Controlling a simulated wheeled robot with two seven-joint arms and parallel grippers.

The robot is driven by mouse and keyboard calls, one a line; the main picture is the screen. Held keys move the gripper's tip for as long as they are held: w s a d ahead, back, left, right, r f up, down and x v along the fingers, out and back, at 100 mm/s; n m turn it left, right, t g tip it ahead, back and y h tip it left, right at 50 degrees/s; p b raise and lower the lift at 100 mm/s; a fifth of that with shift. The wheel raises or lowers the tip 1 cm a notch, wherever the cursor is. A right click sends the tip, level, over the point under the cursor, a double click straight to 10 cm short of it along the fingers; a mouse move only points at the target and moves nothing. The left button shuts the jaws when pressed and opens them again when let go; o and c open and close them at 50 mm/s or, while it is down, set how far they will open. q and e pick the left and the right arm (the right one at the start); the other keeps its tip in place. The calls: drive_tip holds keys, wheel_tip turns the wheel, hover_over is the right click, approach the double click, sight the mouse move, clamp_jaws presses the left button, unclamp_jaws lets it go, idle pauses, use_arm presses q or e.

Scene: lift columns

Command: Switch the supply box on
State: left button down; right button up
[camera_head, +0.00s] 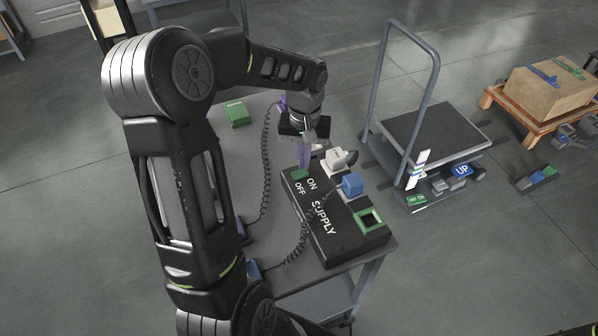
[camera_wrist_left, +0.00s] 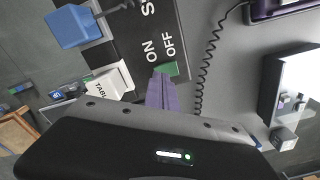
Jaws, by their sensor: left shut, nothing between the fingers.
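The black supply box (camera_head: 343,243) lies on the grey table, with white ON, OFF and SUPPLY lettering. Its small green switch (camera_head: 300,174) sits at the far end beside the ON and OFF marks. It also shows in the left wrist view (camera_wrist_left: 169,69); I cannot tell which side it is set to. My left gripper (camera_head: 304,165) is shut and empty, its purple fingers pointing down at the switch. In the left wrist view the fingertips (camera_wrist_left: 161,78) are right by the switch; contact cannot be told. My right gripper is not in view.
A blue plug (camera_head: 352,184) and a green-framed socket (camera_head: 370,221) are on the box. Coiled cords (camera_head: 266,165) run across the table. A grey trolley (camera_head: 432,140) and a pallet with a carton (camera_head: 548,92) stand at right.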

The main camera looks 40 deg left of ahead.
use_arm(q)
drive_tip(key=shift+f+b, duration=0.75)
drive_tip(key=shift+f, duration=0.15)
idle(0.9)
drive_tip(key=shift+r+p, duration=2.45)
drive_tip(key=shift+r, duration=1.1)
